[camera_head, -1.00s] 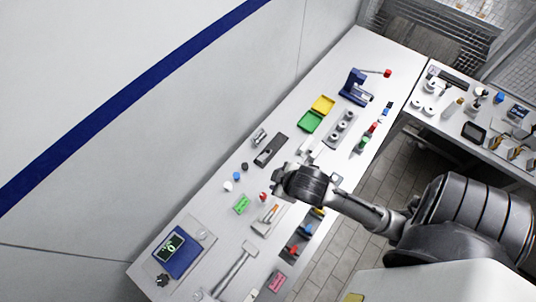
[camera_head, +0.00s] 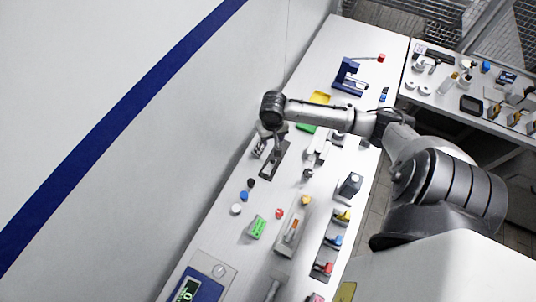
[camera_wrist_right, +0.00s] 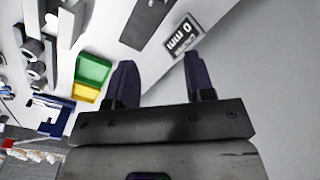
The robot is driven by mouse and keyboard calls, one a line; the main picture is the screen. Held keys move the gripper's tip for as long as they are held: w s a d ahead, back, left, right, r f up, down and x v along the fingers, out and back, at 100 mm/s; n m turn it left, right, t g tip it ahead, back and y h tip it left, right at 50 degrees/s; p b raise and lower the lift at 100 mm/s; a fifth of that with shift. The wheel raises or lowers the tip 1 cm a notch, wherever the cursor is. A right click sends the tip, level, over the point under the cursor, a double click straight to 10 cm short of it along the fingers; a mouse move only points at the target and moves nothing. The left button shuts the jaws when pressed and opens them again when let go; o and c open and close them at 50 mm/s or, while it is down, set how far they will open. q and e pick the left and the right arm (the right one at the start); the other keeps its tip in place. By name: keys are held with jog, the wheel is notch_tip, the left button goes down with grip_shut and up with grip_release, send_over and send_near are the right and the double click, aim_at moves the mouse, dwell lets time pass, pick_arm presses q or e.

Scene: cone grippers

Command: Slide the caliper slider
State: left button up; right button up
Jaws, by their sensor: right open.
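The caliper's display panel (camera_wrist_right: 184,38), marked "0 mm", shows in the right wrist view just beyond my fingertips, partly hidden by one finger. A dark flat plate (camera_wrist_right: 148,22) lies beside it; it also shows in the head view (camera_head: 273,162). I cannot make out the caliper's slider. My right gripper (camera_wrist_right: 157,60) is open with nothing between its fingers. In the head view my right gripper (camera_head: 276,145) hangs over the wall-side end of the dark plate, and its arm covers part of the bench there. My left gripper is not in view.
Green (camera_wrist_right: 92,70) and yellow (camera_wrist_right: 86,93) trays lie beside the gripper. A blue press with a red-tipped lever (camera_head: 350,77) stands toward the far end. Coloured knobs (camera_head: 244,196), a green block (camera_head: 257,227) and a blue-framed display (camera_head: 190,290) lie nearer. The wall borders the bench's left.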

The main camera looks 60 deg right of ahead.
aim_at(273, 158)
jog(key=f+m, duration=0.1)
jog(key=f, duration=0.3)
jog(key=f+m, duration=0.1)
jog(key=f, duration=0.3)
jog(key=f+m+b, duration=0.1)
jog(key=f, duration=0.3)
jog(key=shift+s+a, duration=0.15)
jog(key=shift+s, duration=0.1)
jog(key=shift+f, duration=0.8)
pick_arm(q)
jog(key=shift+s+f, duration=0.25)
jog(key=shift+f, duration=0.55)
pick_arm(e)
jog(key=shift+f, duration=0.15)
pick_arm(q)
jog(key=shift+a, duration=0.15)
pick_arm(e)
jog(key=shift+c, duration=0.4)
jog(key=c, duration=0.7)
grip_shut()
